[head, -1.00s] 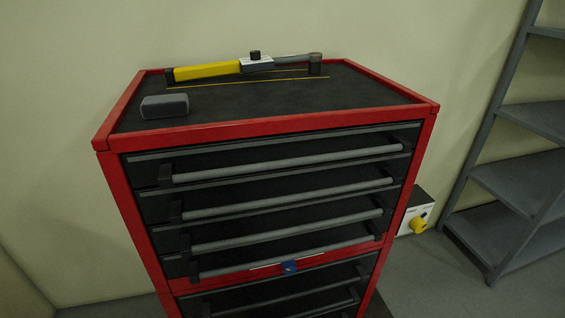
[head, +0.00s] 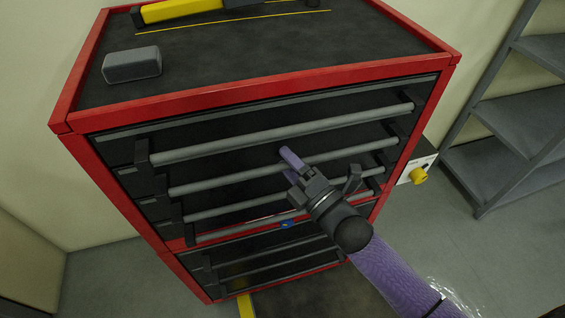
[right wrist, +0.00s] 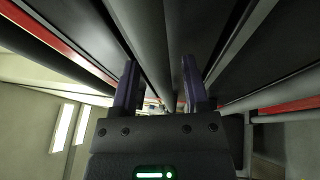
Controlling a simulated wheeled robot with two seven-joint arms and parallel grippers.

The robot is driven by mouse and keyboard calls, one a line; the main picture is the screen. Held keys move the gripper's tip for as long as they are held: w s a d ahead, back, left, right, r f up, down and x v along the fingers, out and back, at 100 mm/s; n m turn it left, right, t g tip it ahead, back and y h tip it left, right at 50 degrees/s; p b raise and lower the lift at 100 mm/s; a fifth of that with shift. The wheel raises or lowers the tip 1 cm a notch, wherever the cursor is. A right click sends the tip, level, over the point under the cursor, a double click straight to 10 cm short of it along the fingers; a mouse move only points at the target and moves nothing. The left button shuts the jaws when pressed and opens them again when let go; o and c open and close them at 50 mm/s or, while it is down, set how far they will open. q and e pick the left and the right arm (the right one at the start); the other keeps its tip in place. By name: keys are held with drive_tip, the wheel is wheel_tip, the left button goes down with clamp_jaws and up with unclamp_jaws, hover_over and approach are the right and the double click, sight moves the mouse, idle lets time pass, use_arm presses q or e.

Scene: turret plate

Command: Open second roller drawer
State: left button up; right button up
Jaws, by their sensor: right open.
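The red and black roller cabinet (head: 250,100) stands in front of me with several drawers, each with a long grey bar handle. The top drawer's handle (head: 290,133) is the uppermost bar. The second drawer's handle (head: 225,179) runs just below it, partly hidden by my right gripper. All drawers look shut. My right gripper (head: 288,165) is open, with purple fingers at the second handle, near its middle. In the right wrist view a grey bar (right wrist: 154,55) runs between the spread fingers of the gripper (right wrist: 156,88); whether they touch it I cannot tell. My left gripper is not in view.
On the cabinet top lie a grey block (head: 132,65) and a yellow-handled tool (head: 185,10). A grey shelf rack (head: 510,110) stands at the right. A box with a yellow knob (head: 418,176) is beside the cabinet.

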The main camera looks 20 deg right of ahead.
drive_tip(key=shift+w, duration=0.1)
clamp_jaws()
drive_tip(key=shift+r, duration=0.2)
idle(1.1)
